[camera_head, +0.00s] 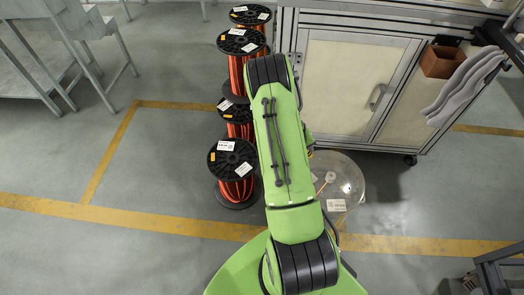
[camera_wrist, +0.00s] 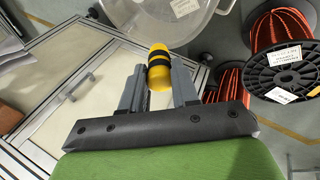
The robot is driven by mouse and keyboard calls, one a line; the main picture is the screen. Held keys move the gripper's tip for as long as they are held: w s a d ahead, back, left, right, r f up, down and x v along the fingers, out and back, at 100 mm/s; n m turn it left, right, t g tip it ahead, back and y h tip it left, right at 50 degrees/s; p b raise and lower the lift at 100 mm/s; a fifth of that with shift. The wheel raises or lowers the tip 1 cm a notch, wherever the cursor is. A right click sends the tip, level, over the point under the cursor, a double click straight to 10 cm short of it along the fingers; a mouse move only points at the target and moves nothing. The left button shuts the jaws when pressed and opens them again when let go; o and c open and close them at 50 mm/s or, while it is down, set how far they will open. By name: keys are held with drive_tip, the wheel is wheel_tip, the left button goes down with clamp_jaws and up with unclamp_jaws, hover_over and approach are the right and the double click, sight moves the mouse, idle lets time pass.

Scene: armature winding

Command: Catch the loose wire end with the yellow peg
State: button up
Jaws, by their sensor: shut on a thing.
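My gripper (camera_wrist: 160,80) is shut on the yellow peg (camera_wrist: 158,52), which has a dark band around it and sticks out past the fingertips. My gripper is hidden in the head view.
Several black-flanged spools with orange wire (camera_head: 232,158) stand in a row left of my arm. A cabinet (camera_head: 358,85) stands behind the clear spool, with a brown box (camera_head: 441,61) and grey gloves (camera_head: 462,90) at its right. Open floor lies to the left.

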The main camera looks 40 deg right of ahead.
drive_tip(key=s+d+f+m, duration=0.1)
drive_tip(key=s+d+f, duration=0.1)
drive_tip(key=s+d, duration=0.55)
wheel_tip(320, 180, down, 8)
drive_tip(key=b, duration=0.6)
drive_tip(key=shift+r+g, duration=0.15)
drive_tip(key=shift+g, duration=0.25)
